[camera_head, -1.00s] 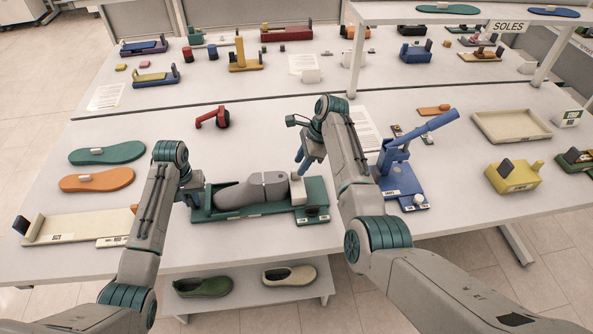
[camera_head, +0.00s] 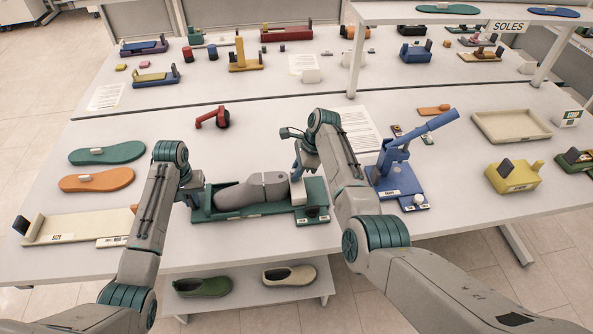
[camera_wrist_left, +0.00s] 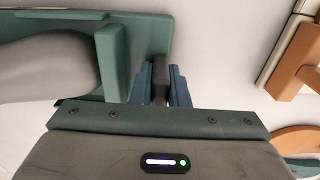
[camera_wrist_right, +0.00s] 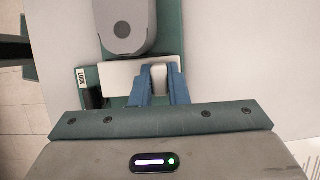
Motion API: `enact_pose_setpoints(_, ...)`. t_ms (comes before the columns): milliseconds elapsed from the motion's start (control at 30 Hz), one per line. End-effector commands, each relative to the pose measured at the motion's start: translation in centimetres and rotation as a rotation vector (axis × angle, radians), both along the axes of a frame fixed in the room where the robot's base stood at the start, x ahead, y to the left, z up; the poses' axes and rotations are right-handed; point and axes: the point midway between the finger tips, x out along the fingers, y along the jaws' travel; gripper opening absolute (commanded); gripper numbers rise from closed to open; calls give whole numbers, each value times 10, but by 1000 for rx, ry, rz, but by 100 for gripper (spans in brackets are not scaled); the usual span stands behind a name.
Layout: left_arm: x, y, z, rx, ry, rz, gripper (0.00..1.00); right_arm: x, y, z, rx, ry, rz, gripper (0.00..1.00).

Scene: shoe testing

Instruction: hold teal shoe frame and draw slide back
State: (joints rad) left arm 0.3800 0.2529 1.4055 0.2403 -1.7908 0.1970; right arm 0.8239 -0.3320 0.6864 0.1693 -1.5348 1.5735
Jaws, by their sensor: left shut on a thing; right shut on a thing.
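The teal shoe frame (camera_head: 268,211) lies on the near table with a grey shoe form (camera_head: 240,193) in it. A white slide block (camera_head: 298,192) stands at the form's right end; it also shows in the right wrist view (camera_wrist_right: 118,75). My left gripper (camera_head: 191,194) is at the frame's left end, shut on a dark grip (camera_wrist_left: 160,82) beyond the teal end wall (camera_wrist_left: 119,62). My right gripper (camera_head: 303,170) is above the slide, shut on its pale knob (camera_wrist_right: 158,70). My right fingers hide part of the slide in the head view.
A blue lever press (camera_head: 398,180) stands right of the frame. Teal (camera_head: 107,153) and orange soles (camera_head: 97,180) and a beige tray (camera_head: 75,227) lie to the left. A red tool (camera_head: 213,118) lies behind. A dark block marked LOCK (camera_wrist_right: 91,75) sits beside the slide.

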Motion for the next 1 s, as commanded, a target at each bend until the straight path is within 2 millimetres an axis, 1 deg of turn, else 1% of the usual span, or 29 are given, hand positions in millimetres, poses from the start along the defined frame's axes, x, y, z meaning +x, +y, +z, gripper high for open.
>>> enact_pose_setpoints(100,-1,0,-1,-1,3,1,0,1,-5,0,-1,1,-1,0)
enact_pose_setpoints(300,-1,0,-1,0,3,1,0,8,-33,-1,-3,0,-3,0)
enact_pose_setpoints(333,-1,0,-1,0,2,1,0,9,-36,0,-2,0,-2,0)
enact_pose_setpoints(567,-1,0,-1,0,2,1,0,9,-35,0,-2,0,-1,0)
enact_pose_setpoints(600,-1,0,-1,0,2,1,0,9,-35,0,-2,0,-1,18)
enact_pose_setpoints(700,-1,0,-1,0,2,1,0,9,-35,0,-1,0,-1,36)
enact_pose_setpoints(1000,0,0,-1,1,1,1,0,9,-35,1,0,0,0,36)
